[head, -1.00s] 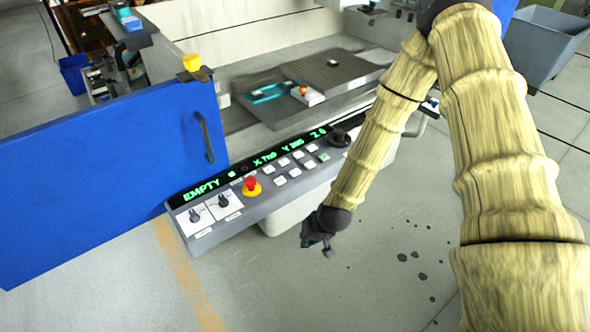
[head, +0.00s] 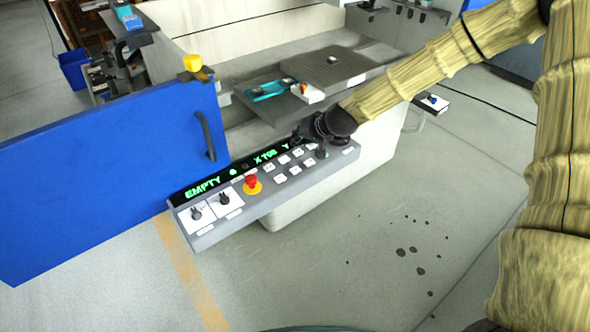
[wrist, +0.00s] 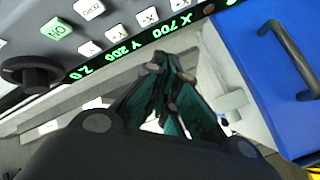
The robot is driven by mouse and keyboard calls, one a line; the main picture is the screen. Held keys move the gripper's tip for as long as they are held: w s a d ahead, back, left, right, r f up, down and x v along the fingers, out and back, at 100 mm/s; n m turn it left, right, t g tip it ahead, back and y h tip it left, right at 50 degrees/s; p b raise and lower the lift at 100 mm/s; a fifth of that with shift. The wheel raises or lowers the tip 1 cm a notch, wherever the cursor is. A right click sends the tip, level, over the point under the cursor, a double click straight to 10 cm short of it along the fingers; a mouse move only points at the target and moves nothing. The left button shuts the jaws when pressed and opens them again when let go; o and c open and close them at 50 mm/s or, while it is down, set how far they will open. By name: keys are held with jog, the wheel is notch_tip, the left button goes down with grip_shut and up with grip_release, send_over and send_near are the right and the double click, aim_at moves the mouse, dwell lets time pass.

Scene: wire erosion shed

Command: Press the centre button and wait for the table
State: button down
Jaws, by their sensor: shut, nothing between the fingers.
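The grey control panel (head: 240,215) is at the machine's front, with several white keys (head: 281,178) and a lit display (head: 205,187) reading EMPTY. In the wrist view several white keys (wrist: 117,33) and a green key (wrist: 56,29) lie beside the display (wrist: 187,25). My gripper (head: 322,152) is over the panel's right end, hiding part of the display and nearby keys. Its fingers (wrist: 170,68) are shut and empty; contact with a key cannot be told. The machine table (head: 335,66) is a dark grid plate behind the panel.
A red stop button (head: 251,182) and two selector knobs (head: 224,197) are on the panel's left. A blue door (head: 110,180) stands open at left.

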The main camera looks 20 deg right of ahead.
aim_at(298, 168)
jog(key=shift+f, duration=0.2)
jog(key=shift+f+b, duration=3.15)
jog(key=shift+f, duration=1.15)
jog(key=shift+f, duration=0.1)
jog(key=shift+f+b, duration=0.3)
